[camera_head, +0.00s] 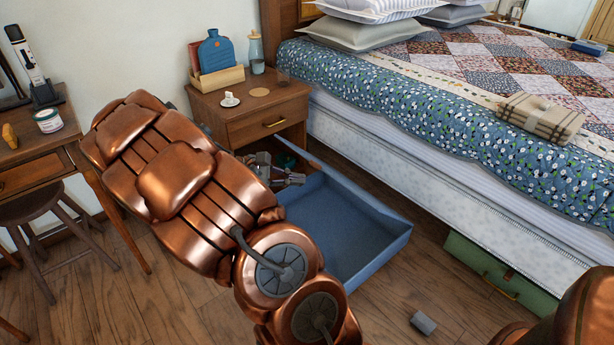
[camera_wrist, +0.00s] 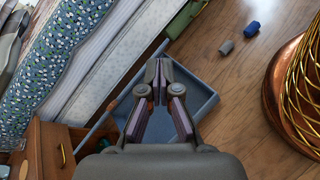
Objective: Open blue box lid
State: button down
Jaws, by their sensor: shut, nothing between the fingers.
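A blue box part (camera_head: 345,232), shallow and tray-like with raised edges, lies open on the floor between the nightstand and the bed. Its inner face is up and bare. Behind it, a narrow blue wall and a dark space with small items show next to the nightstand; my arm hides much of this, so I cannot tell how the parts join. My gripper (camera_head: 290,180) is over its rear left side, shut and empty. In the wrist view the fingertips (camera_wrist: 158,72) are together in front of the blue panel (camera_wrist: 200,98); I cannot tell whether they touch it.
The wooden nightstand (camera_head: 250,118) stands close behind my gripper. The bed (camera_head: 420,150) borders the right side, with a green case (camera_head: 490,270) under it. A small grey block (camera_head: 423,323) lies on the floor. A desk (camera_head: 40,155) and stool (camera_head: 38,210) stand left.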

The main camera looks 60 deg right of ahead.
jog(key=w+d+f+n+t+h+b, duration=0.1)
jog(key=w+d+f+n+h, duration=0.1)
jog(key=w+d+f+n, duration=0.45)
jog(key=w+d+f+n+t+h+b, duration=0.1)
jog(key=w+f+t+h+b, duration=0.2)
jog(key=f, duration=0.6)
jog(key=w+d+f+n+h, duration=0.2)
jog(key=w+d+f+n, duration=0.2)
jog(key=w+f, duration=0.25)
jog(key=r+b+x, duration=0.2)
jog(key=b+x, duration=0.1)
jog(key=x, duration=0.9)
jog(key=shift+d, duration=0.25)
